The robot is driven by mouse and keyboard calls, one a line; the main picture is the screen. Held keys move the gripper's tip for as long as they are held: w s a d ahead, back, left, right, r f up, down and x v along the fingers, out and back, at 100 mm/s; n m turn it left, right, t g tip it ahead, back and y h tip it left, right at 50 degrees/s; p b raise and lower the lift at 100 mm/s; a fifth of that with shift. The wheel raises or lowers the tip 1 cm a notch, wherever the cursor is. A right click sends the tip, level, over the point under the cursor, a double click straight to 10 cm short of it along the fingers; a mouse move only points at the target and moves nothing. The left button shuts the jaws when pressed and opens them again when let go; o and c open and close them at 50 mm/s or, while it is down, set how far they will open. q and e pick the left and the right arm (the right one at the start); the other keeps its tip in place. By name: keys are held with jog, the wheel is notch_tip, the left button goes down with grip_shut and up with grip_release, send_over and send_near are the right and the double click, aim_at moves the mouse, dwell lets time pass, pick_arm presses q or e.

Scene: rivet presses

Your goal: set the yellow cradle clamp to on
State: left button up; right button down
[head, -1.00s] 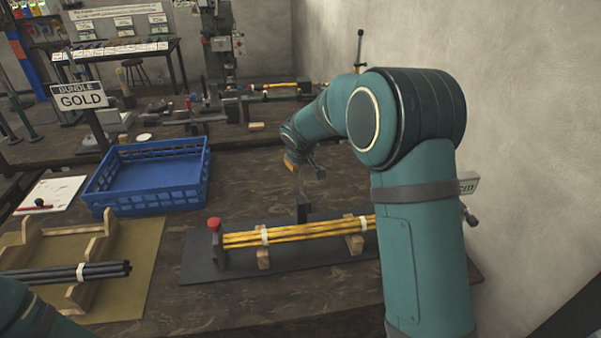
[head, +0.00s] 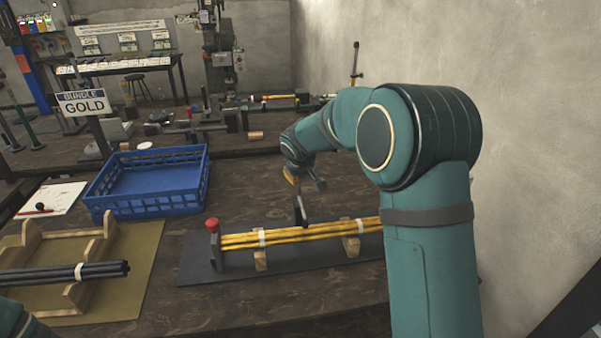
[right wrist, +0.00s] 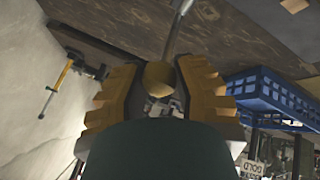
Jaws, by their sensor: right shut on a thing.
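The yellow cradle holds a bundle of yellow rods (head: 285,236) on wooden blocks (head: 350,246), with white bands around the rods. A dark clamp piece (head: 299,211) stands upright behind the middle of the rods, with a thin lever rising from it toward my right gripper (head: 303,183). In the right wrist view, my right gripper (right wrist: 157,78) is shut on the lever's rounded yellowish knob (right wrist: 158,74), and the grey lever rod (right wrist: 180,32) runs away from it. The clamp's set position is hard to tell. My left gripper is out of view.
A red-topped post (head: 212,226) stands at the rods' left end on a dark mat (head: 196,262). A blue crate (head: 150,208) lies behind, left. Black rods (head: 55,273) rest in a wooden cradle at the left. A wall closes off the right.

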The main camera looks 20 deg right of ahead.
jog(key=shift+s+a+f, duration=0.1)
jog(key=shift+a+f, duration=0.05)
jog(key=shift+f, duration=0.05)
jog(key=c, duration=0.6)
grip_release()
jog(key=shift+r, duration=0.15)
jog(key=shift+s+r, duration=0.15)
jog(key=shift+r, duration=0.1)
jog(key=v, duration=1.1)
jog(key=shift+s+r, duration=0.1)
jog(key=shift+r, duration=0.05)
